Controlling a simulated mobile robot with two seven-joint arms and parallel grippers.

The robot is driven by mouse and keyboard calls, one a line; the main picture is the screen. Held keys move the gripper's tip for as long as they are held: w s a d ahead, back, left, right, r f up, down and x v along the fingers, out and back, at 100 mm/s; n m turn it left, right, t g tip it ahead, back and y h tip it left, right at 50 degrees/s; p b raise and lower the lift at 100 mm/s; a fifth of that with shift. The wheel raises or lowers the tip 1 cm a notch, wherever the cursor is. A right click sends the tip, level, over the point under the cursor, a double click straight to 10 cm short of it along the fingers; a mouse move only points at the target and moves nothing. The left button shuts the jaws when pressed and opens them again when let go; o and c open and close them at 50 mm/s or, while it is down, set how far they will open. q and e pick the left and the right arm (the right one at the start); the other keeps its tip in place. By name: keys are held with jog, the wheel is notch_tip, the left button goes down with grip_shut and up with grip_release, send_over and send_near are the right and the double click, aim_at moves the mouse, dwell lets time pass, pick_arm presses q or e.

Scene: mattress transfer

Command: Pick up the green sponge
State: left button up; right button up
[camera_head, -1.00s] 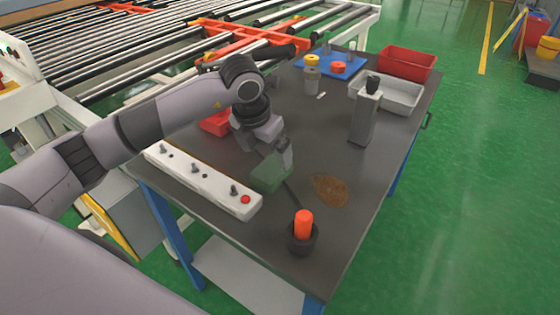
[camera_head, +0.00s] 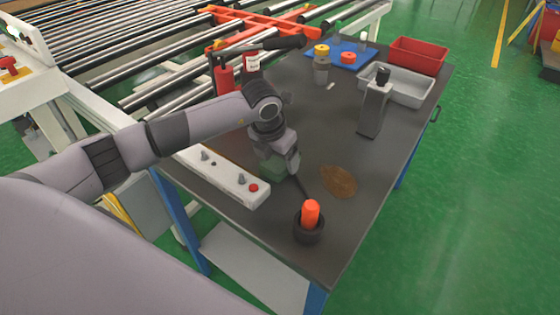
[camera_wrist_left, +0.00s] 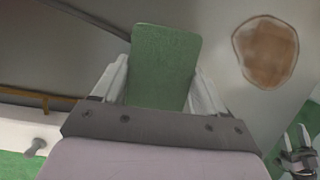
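The green sponge (camera_head: 272,173) is on the dark tabletop, partly hidden under my left gripper (camera_head: 284,172) in the head view. In the left wrist view, the sponge (camera_wrist_left: 165,65) is a rounded green block lying between the two fingers of my left gripper (camera_wrist_left: 162,72). One finger stands close along each side, with narrow gaps showing toward the finger bases. The fingers are spread wide, and I see no clear squeeze on the sponge.
A white control box (camera_head: 222,177) lies left of the sponge. A brown patch (camera_head: 339,181) is to the right. A grey bottle (camera_head: 373,110) and grey tray (camera_head: 405,92) stand farther back.

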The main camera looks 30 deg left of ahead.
pick_arm(q)
jog(key=shift+r, duration=0.1)
jog(key=shift+c, duration=0.4)
notch_tip(320, 180, up, 20)
jog(key=shift+b, duration=0.3)
jog(key=o, duration=0.4)
jog(key=c, duration=0.3)
